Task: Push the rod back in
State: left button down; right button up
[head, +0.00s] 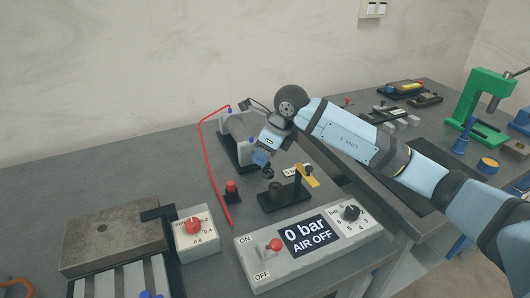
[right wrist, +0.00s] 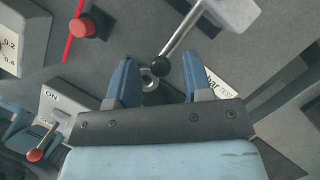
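The metal rod (right wrist: 182,37) shows in the right wrist view, reaching out of a grey cylinder body (right wrist: 234,12) at the top right. My left gripper is not in view.
A control box (head: 310,246) reads "0 bar AIR OFF" and has a red-knobbed lever (head: 274,245). A black stand (head: 283,196) with a yellow tag (head: 308,176), a red button (head: 231,186) and a red hose (head: 213,170) are near. A regulator box (head: 197,240) stands left.

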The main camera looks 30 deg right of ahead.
jog(key=shift+r, duration=0.1)
jog(key=p+v, duration=0.1)
jog(key=v, duration=1.2)
jog(key=shift+r, duration=0.3)
jog(key=shift+s+d, duration=0.1)
